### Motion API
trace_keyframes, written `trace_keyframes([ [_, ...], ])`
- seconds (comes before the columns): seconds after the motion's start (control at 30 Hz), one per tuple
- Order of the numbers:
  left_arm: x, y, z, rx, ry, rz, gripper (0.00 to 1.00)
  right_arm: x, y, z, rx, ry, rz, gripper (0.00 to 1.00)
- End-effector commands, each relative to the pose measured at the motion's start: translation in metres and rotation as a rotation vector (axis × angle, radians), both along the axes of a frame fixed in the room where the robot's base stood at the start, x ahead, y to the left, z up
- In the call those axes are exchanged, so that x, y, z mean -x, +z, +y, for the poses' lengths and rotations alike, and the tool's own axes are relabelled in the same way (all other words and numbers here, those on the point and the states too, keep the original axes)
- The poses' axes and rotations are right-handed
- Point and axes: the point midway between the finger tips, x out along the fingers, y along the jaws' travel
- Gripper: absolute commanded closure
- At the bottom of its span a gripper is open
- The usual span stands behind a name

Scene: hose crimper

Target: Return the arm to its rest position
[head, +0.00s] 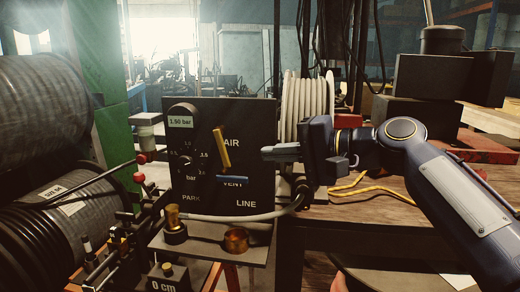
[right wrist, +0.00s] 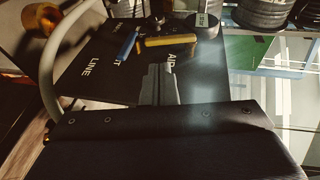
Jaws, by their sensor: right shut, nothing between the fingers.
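My right gripper (head: 268,152) is shut and empty. In the head view it points left, in front of the right part of the black control panel (head: 255,118), close to the yellow lever (head: 222,148). In the right wrist view the gripper's fingers (right wrist: 166,85) point up the picture at the panel (right wrist: 98,72), with the yellow lever (right wrist: 170,40) beyond their tips. I cannot tell the exact gap. The right arm comes in from the right side. My left gripper is not in view.
A blue lever (head: 232,178) sits below the yellow one. A grey hose (head: 250,216) curves below the panel. A copper ring (head: 236,240) and a brass fitting (head: 173,220) stand on a small shelf. Hose reels (head: 45,110) fill the left. A wooden table (head: 380,212) lies under my right arm.

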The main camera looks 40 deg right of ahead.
Motion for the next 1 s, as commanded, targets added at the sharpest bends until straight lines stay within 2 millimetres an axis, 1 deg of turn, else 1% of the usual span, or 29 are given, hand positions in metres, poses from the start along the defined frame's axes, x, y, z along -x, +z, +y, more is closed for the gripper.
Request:
trace_keyframes([
  [0.1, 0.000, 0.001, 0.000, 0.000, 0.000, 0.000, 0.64, 0.004, 0.001, -0.001, 0.000, 0.000, 0.000, 1.00],
  [0.6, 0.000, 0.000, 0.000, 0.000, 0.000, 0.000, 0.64, 0.003, 0.000, -0.001, 0.000, 0.000, 0.000, 1.00],
  [0.67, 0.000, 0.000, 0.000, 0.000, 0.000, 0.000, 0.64, 0.003, -0.003, 0.001, 0.005, 0.004, 0.005, 1.00],
  [0.77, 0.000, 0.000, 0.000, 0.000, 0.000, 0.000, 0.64, 0.003, -0.023, 0.013, 0.048, 0.030, 0.034, 1.00],
  [0.83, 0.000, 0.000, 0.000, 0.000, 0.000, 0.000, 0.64, 0.005, -0.051, 0.032, 0.115, 0.070, 0.073, 1.00],
  [0.87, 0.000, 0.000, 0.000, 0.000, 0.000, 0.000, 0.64, 0.007, -0.067, 0.042, 0.152, 0.093, 0.095, 1.00],
  [0.9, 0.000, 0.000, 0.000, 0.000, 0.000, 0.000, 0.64, 0.011, -0.091, 0.057, 0.210, 0.130, 0.125, 1.00],
  [0.97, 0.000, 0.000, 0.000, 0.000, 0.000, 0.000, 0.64, 0.019, -0.127, 0.079, 0.309, 0.191, 0.166, 1.00],
  [1.0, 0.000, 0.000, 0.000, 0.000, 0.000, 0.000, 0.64, 0.025, -0.151, 0.092, 0.376, 0.234, 0.191, 1.00],
])
